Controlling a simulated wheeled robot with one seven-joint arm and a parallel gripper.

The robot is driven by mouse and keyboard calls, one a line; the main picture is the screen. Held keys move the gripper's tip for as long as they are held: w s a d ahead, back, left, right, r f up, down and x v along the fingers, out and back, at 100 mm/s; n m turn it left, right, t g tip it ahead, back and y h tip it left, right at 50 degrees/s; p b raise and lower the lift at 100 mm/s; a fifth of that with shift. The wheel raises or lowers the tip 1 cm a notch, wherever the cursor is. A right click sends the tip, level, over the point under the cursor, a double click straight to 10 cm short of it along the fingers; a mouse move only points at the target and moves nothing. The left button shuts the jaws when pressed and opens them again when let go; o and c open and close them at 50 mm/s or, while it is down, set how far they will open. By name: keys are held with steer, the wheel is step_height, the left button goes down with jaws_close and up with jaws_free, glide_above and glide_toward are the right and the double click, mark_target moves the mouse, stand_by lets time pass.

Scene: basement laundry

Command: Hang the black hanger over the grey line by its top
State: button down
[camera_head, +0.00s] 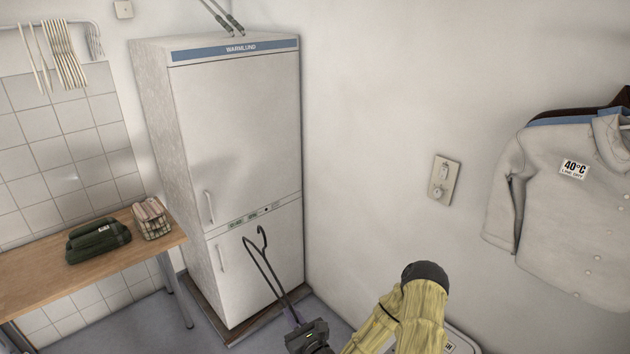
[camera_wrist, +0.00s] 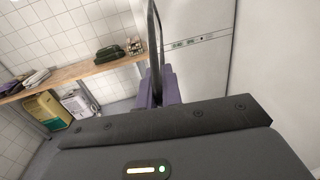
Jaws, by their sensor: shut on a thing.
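The black hanger (camera_head: 266,266) stands up from my gripper (camera_head: 302,326) in the head view, its hooked top at the upper end in front of the white cabinet. My gripper is shut on the hanger's lower part. In the wrist view the hanger (camera_wrist: 155,40) shows as a dark upright bar rising from between the purple fingers (camera_wrist: 158,92). The rest of the hanger below the grip is hidden. I cannot make out a grey line for certain in either view.
A tall white cabinet (camera_head: 240,130) stands behind the hanger.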

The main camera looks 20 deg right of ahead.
steer(key=w+d+r+n+g+y+p, duration=0.1)
steer(key=w+d+r+n+y, duration=0.15)
steer(key=r, duration=0.95)
steer(key=w+d+r+n+g+y+p, duration=0.1)
steer(key=w+d+r+n+y, duration=0.2)
steer(key=r, duration=1)
steer(key=w+d+r+n+g+y+p, duration=0.1)
steer(key=w+d+r+g+y, duration=0.2)
steer(key=r, duration=0.9)
steer(key=s+a+r+m+t+h, duration=0.1)
steer(key=s+r, duration=0.3)
steer(key=r, duration=1)
steer(key=s+a+r+m+t+h+p, duration=0.1)
steer(key=s+r, duration=0.4)
steer(key=r, duration=0.9)
steer(key=s+a+r+m+t+h, duration=0.1)
steer(key=s+r+m+t+h, duration=0.1)
steer(key=r, duration=1.2)
steer(key=s+m+h, duration=0.1)
steer(key=s+h, duration=0.1)
steer(key=s, duration=0.1)
steer(key=shift+a+r, duration=0.15)
steer(key=shift+r, duration=0.1)
steer(key=shift+s, duration=0.15)
